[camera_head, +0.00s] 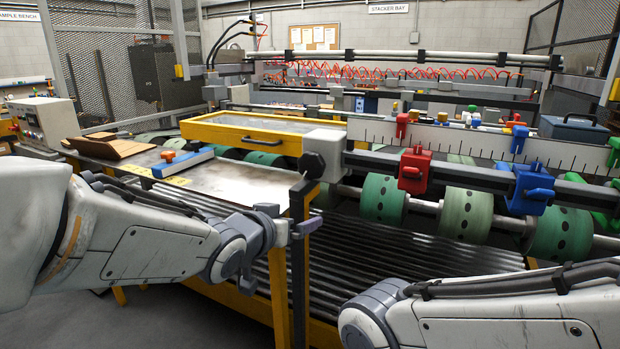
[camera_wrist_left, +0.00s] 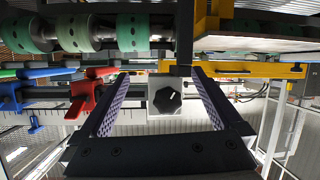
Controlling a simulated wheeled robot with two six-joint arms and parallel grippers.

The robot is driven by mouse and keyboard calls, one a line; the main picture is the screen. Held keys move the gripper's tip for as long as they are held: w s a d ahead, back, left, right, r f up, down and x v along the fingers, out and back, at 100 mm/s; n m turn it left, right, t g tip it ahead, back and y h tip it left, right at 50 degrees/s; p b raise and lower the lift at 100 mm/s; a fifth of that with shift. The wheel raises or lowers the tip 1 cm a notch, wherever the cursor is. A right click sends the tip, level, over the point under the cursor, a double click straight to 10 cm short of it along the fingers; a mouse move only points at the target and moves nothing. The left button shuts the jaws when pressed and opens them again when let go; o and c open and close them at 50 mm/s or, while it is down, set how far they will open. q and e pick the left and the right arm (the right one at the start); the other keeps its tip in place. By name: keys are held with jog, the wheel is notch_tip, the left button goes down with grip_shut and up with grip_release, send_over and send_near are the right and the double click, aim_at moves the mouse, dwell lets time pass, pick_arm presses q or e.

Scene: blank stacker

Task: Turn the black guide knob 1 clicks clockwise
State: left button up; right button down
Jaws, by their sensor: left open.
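The black guide knob (camera_head: 312,163) sits on the front of a white block (camera_head: 324,141) at the left end of the ruled rail. In the left wrist view the knob (camera_wrist_left: 168,101) shows face-on, with a short pale mark near its upper right edge. My left gripper (camera_head: 305,224) is below the knob in the head view. In the left wrist view my left gripper (camera_wrist_left: 158,74) is open, its two patterned fingers spread either side of the knob and apart from it. My right arm enters at lower right; its gripper is out of view.
A red clamp (camera_head: 414,171) and a blue clamp (camera_head: 530,188) sit on the rail right of the knob. Green rollers (camera_head: 382,198) run below. A yellow-framed tray (camera_head: 250,133) is just left of the white block. Dark slats (camera_head: 400,255) lie underneath.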

aim_at(308, 166)
pick_arm(q)
jog(key=w+r+t+h+b, duration=0.1)
jog(key=w+r+t+h, duration=0.2)
jog(key=w+r, duration=0.25)
jog(key=x, duration=0.2)
jog(key=p+x, duration=0.1)
jog(key=x, duration=0.5)
jog(key=shift+w+r+p, duration=0.3)
jog(key=shift+r+p, duration=0.1)
